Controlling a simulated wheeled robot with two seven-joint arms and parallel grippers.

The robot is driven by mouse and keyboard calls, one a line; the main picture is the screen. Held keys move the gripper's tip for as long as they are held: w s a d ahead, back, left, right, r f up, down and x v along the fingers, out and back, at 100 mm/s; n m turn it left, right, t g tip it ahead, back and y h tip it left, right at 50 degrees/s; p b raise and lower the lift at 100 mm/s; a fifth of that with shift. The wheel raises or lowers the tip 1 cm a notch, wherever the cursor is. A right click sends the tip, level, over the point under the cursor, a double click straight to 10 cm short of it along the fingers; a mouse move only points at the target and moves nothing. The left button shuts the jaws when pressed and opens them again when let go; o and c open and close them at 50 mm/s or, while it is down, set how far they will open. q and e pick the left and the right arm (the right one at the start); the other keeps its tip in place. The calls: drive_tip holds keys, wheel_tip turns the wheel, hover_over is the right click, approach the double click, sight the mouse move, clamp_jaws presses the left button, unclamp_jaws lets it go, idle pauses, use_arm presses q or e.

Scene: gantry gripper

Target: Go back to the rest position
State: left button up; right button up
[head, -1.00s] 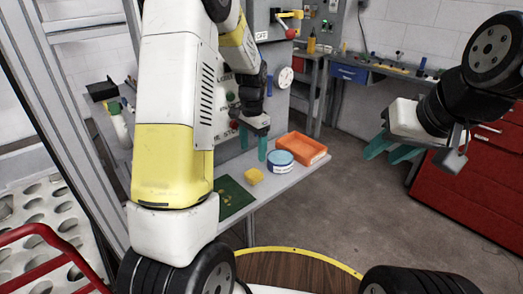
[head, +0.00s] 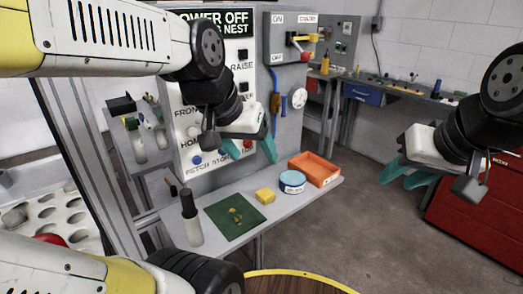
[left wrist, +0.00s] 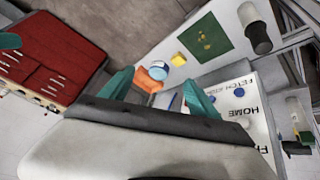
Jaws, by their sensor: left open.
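My left gripper (head: 250,158) is open and empty, in front of the grey control cabinet in the head view. Its teal fingers hang apart above the worktable and touch nothing I can see. In the left wrist view its two fingers (left wrist: 160,97) also stand apart with nothing between them. My right gripper (head: 405,180) is at the right of the head view, over open floor. Its two teal fingers show a gap and hold nothing. Teal fingertips also show at the left edge of the left wrist view.
The control cabinet (head: 183,100) stands behind. A red tool cabinet (head: 470,215) is at right.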

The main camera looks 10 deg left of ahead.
use_arm(q)
drive_tip(key=shift+s+d+n+t, duration=0.1)
drive_tip(key=shift+s+n+t, duration=0.2)
drive_tip(key=shift+s, duration=0.7)
drive_tip(key=shift+o, duration=0.4)
drive_tip(key=shift+w, duration=0.1)
